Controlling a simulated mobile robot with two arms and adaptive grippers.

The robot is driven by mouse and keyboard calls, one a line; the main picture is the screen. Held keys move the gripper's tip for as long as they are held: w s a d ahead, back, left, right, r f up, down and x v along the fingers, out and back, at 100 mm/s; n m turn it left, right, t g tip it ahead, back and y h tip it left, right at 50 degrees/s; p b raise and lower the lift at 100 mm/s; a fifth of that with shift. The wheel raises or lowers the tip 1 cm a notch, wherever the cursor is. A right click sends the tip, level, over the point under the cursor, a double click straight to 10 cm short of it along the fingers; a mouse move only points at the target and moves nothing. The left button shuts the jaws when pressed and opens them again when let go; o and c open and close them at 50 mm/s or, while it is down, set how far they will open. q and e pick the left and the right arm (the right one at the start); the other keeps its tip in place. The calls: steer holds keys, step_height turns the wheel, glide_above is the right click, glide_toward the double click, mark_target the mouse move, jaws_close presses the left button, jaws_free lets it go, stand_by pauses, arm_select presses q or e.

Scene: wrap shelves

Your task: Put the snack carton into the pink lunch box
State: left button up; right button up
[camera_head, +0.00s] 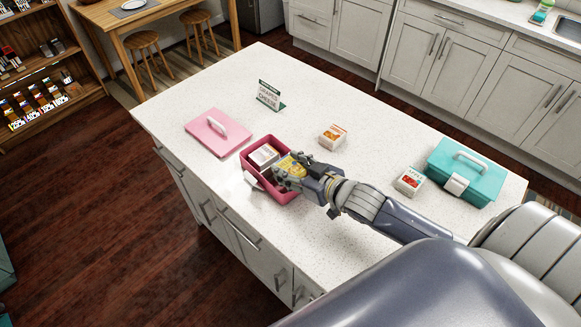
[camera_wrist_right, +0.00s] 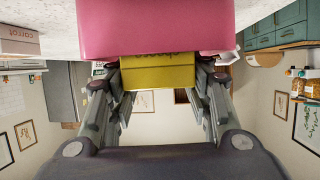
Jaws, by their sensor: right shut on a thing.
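The pink lunch box (camera_head: 284,195) stands open on the white counter. A pale carton (camera_head: 263,155) sits in its left part. My right gripper (camera_head: 287,175) is shut on a yellow carton (camera_head: 292,164) at the box's right side. In the right wrist view the yellow carton (camera_wrist_right: 157,76) is between the fingers, and the pink box wall (camera_wrist_right: 155,28) covers part of it. I cannot tell whether the carton touches the box floor. My left gripper is not in view.
The pink lid (camera_head: 212,137) lies left of the box. A small sign (camera_head: 269,95) stands behind. An orange-labelled carton (camera_head: 332,137), a red-labelled carton (camera_head: 408,181) and a closed teal lunch box (camera_head: 480,179) are to the right. The counter's back middle is clear.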

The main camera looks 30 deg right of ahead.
steer(key=shift+f, duration=0.5)
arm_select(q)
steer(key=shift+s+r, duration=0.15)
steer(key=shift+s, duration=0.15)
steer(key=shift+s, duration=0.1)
arm_select(e)
steer(key=shift+s+f, duration=0.2)
steer(key=shift+f, duration=0.55)
steer(key=o, duration=0.7)
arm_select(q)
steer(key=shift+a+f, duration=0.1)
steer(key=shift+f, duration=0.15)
arm_select(e)
steer(key=shift+o, duration=0.4)
steer(key=shift+s+f, duration=0.1)
steer(key=shift+f, duration=0.15)
steer(key=shift+r, duration=0.25)
arm_select(q)
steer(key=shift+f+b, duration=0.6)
steer(key=shift+b, duration=0.2)
arm_select(e)
steer(key=r+v, duration=0.1)
steer(key=v, duration=1.1)
steer(key=shift+w+r, duration=0.2)
steer(key=shift+w, duration=0.05)
